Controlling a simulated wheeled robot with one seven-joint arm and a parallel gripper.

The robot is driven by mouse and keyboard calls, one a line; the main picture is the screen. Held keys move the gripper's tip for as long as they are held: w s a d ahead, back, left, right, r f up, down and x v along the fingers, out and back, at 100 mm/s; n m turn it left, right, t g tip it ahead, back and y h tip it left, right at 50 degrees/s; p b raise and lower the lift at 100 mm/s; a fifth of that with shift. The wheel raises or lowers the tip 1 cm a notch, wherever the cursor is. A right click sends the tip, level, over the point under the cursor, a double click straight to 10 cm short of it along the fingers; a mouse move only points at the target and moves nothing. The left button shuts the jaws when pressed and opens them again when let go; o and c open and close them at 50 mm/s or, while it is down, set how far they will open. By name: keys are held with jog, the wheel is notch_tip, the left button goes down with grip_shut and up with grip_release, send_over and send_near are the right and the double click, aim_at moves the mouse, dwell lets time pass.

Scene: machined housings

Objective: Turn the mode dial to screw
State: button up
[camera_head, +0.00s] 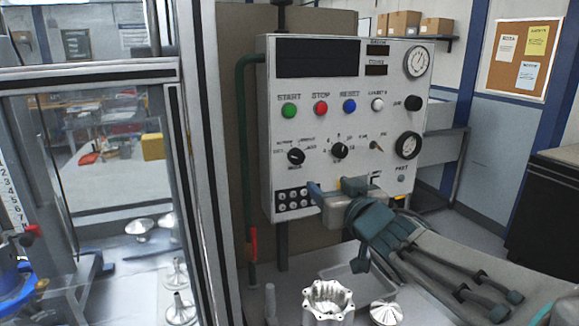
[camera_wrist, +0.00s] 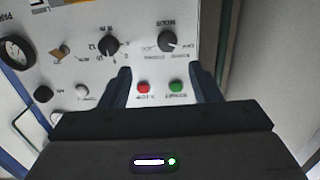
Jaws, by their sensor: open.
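The mode dial (camera_head: 296,156) is a round black knob at the lower left of the white control panel (camera_head: 330,115). Small labels ring it, too blurred to read surely; I cannot tell which one its pointer marks. The wrist view, turned upside down, shows the same dial (camera_wrist: 168,40) beyond the fingertips. My gripper (camera_head: 333,189) is in front of the panel's lower part, below and right of the dial. Its two dark fingers (camera_wrist: 160,72) are spread apart with nothing between them, and it is apart from the dial.
A second black dial (camera_head: 340,150) sits right of the mode dial. Green (camera_head: 289,110), red (camera_head: 321,107) and blue (camera_head: 350,105) buttons are above. A socket block (camera_head: 293,199) is below the dial. A metal-framed enclosure (camera_head: 206,150) stands left; a machined housing (camera_head: 327,299) is on the bench.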

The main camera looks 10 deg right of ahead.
aim_at(299, 158)
jog(key=shift+y, duration=0.3)
jog(key=w+a, duration=0.1)
jog(key=w, duration=0.3)
jog(key=w+a+p, duration=0.1)
jog(key=w, duration=0.4)
jog(key=w+a, duration=0.1)
jog(key=w, duration=0.3)
jog(key=shift+w+a+r+p, duration=0.15)
jog(key=shift+w+r+p, duration=0.2)
jog(key=c, duration=1)
